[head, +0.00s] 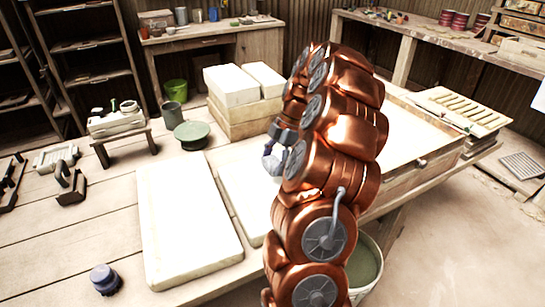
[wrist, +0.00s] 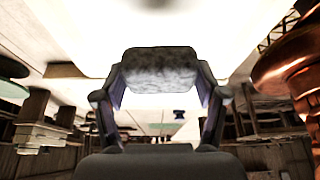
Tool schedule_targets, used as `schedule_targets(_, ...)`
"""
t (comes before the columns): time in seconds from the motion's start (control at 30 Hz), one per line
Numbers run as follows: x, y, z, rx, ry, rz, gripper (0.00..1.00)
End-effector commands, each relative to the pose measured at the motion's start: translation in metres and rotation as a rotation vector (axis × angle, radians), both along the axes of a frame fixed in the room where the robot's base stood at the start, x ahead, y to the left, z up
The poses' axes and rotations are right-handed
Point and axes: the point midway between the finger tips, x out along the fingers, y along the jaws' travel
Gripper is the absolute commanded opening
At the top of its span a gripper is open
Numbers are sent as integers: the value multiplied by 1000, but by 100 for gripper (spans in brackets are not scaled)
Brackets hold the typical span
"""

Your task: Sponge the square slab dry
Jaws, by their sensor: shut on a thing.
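My gripper (wrist: 160,84) is shut on a grey, mottled block that looks like a sponge (wrist: 160,70), with one finger on each side of it. In the head view my gripper (head: 275,158) is low over the table, partly behind my copper arm. A pale slab (head: 240,195) lies on the table below it, its right part hidden by the arm. A second, longer pale slab (head: 186,225) lies flat to its left. In the wrist view a glaring white surface fills the area beyond the sponge. I cannot tell whether the sponge touches it.
A stack of pale blocks (head: 232,86), a green round lid-like thing (head: 192,131) and a grey-green bucket (head: 172,116) stand behind the slabs. A dark blue jar (head: 104,279) is at front left. A bucket (head: 366,268) stands at the table's front edge.

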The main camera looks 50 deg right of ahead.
Motion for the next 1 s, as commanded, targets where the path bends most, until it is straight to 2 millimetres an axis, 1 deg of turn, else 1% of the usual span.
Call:
schedule_targets(0.1,2,0,12,-4,-4,1,39)
schedule_targets(0.27,2,1,21,-4,-3,3,39)
schedule_targets(0.83,3,3,21,-1,-1,1,39)
schedule_targets(0.93,10,10,22,-3,-2,-20,39)
schedule_targets(1.0,20,21,23,-1,0,-55,39)
